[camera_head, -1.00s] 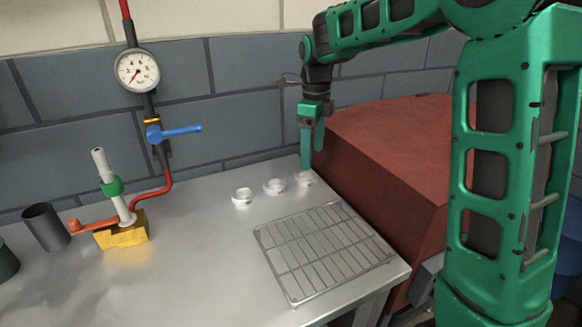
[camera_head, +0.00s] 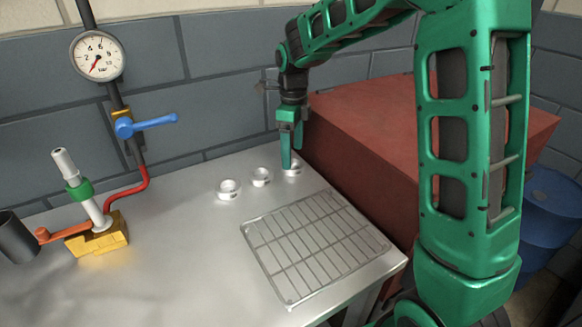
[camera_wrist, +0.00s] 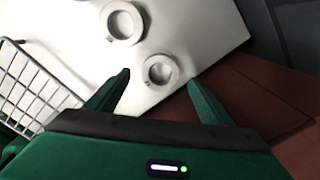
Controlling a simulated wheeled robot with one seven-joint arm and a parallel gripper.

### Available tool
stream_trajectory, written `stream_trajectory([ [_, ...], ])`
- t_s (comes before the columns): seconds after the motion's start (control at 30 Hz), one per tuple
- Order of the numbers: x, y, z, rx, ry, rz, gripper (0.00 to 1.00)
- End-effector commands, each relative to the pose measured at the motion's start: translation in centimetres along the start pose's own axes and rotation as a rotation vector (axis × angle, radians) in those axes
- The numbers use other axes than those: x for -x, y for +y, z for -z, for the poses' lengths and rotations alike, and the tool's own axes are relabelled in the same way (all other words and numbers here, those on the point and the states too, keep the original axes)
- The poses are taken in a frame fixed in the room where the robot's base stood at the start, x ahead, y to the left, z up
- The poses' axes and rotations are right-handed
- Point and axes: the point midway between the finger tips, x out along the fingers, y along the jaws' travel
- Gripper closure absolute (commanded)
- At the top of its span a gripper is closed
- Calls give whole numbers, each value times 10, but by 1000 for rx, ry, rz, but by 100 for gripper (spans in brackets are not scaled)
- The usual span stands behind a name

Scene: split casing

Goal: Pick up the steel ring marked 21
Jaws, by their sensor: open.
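Three small pale steel rings stand in a row on the metal table: a left ring (camera_head: 228,195), a middle ring (camera_head: 261,183) and a right ring (camera_head: 296,172). No number is readable on any of them. My gripper (camera_head: 290,163) points down at the right ring and partly hides it. In the wrist view my gripper (camera_wrist: 160,82) is open and empty, its two fingers apart. One ring (camera_wrist: 147,73) appears between and just beyond the fingertips, near the table edge. Another ring (camera_wrist: 106,22) lies further up and left. Contact with a ring cannot be told.
A wire rack (camera_head: 312,245) lies on the table in front of the rings. A large red block (camera_head: 370,140) stands close on the right. A yellow-based valve fitting (camera_head: 98,238) and a gauge pipe with a blue lever (camera_head: 150,123) are at left. The table's middle is bare.

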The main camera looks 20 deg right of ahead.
Motion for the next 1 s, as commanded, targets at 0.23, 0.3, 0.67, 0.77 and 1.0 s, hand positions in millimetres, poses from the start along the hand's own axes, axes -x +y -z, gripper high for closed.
stream_trajectory([
  [0.23, -31, -1, 0, 1, 2, -2, 25],
  [0.3, -35, -2, 0, 1, 1, -2, 25],
  [0.67, -35, -2, 0, 1, 0, -1, 56],
  [0.77, -35, -2, 0, 1, 0, -1, 80],
  [1.0, -34, -2, 0, 0, -1, 0, 83],
])
